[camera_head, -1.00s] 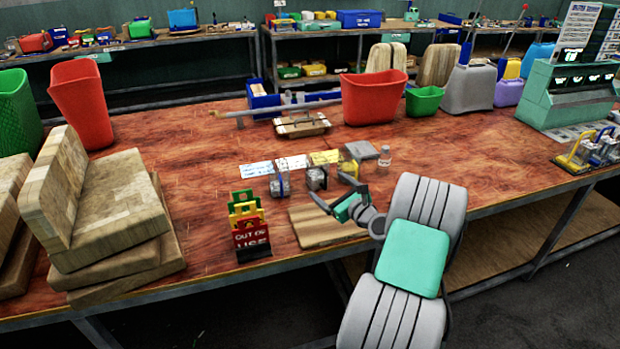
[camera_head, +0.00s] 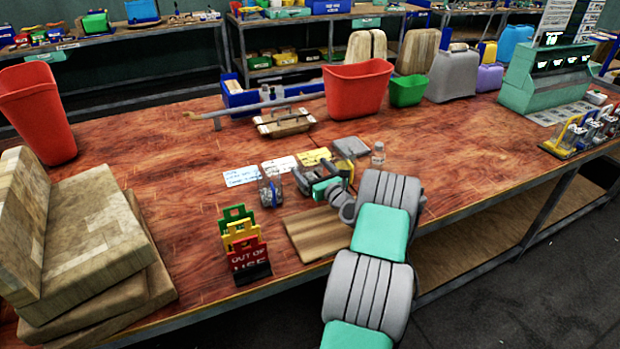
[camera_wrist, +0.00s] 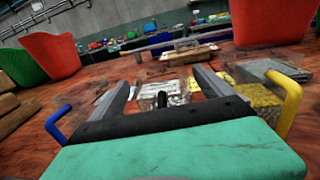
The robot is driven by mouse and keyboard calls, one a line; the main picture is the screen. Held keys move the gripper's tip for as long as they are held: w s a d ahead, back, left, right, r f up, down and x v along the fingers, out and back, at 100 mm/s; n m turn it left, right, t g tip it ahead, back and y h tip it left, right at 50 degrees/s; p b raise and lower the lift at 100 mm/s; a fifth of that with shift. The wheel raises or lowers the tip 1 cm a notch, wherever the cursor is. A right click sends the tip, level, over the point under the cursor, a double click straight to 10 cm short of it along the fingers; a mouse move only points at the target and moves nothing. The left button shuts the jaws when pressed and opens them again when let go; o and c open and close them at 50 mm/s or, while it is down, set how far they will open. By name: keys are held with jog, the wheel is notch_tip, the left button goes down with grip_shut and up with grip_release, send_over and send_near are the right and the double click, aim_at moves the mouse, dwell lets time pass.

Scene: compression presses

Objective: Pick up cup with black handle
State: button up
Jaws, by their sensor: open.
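The cup with the black handle is a clear cup with grey contents. In the wrist view the cup (camera_wrist: 176,90) stands between my fingers, its black handle (camera_wrist: 161,98) pointing toward my palm. My gripper (camera_wrist: 161,80) is open, with one finger on each side of the cup; I cannot tell whether either touches it. In the head view my gripper (camera_head: 318,178) is low over the table at the middle cup, which it mostly hides.
A blue-handled cup (camera_head: 269,190) stands close on the left and a yellow-handled cup (camera_wrist: 262,98) close on the right. A wooden board (camera_head: 312,235) lies in front, an out-of-use sign (camera_head: 247,258) to its left. A small bottle (camera_head: 378,155) stands behind right.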

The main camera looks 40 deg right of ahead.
jog(key=shift+w+d, duration=0.15)
jog(key=shift+w, duration=0.35)
jog(key=shift+c, duration=0.3)
jog(key=shift+s, duration=0.1)
grip_shut()
